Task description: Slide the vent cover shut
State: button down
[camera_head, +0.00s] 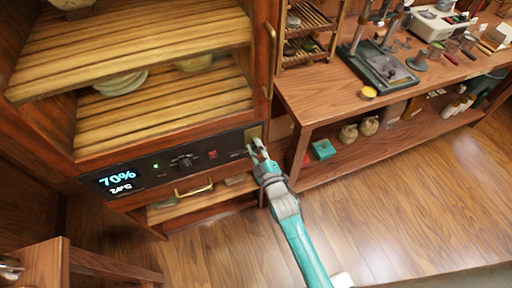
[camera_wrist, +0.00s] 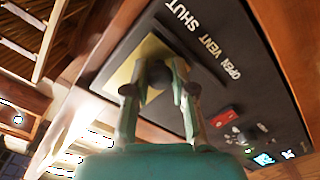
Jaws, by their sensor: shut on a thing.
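The vent cover is a brass-coloured plate (camera_wrist: 125,76) with a dark round knob (camera_wrist: 158,74), set in a dark control panel. In the head view the plate (camera_head: 254,132) shows at the panel's right end, just above my fingertips. My gripper (camera_wrist: 162,68) is shut on the knob, one finger on each side of it. The head view shows my gripper (camera_head: 256,150) at the plate's lower edge. White lettering reading SHUT, VENT and OPEN (camera_wrist: 205,42) runs along the panel beside the plate. My fingers hide part of the plate, and I cannot tell how much vent is uncovered.
The panel has a lit display (camera_head: 117,179), a dial (camera_head: 185,161) and a red switch (camera_head: 212,154). Slatted shelves (camera_head: 165,110) with pale round cakes stand above. A wooden bench (camera_head: 330,100) stands right; the floor in front is clear.

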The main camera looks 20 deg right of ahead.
jog(key=shift+d, duration=0.15)
jog(key=c, duration=0.9)
grip_release()
jog(key=shift+d, duration=0.1)
jog(key=shift+c, duration=0.2)
jog(key=s, duration=1.2)
jog(key=s+r+m+g, duration=0.2)
jog(key=s+m, duration=0.3)
jog(key=s, duration=1.5)
jog(key=s+r+m, duration=0.2)
jog(key=s+r, duration=0.1)
jog(key=s, duration=0.3)
jog(key=s+r+m+g, duration=0.1)
jog(key=s+r+m, duration=0.1)
jog(key=s+r, duration=0.2)
jog(key=shift+s, duration=0.9)
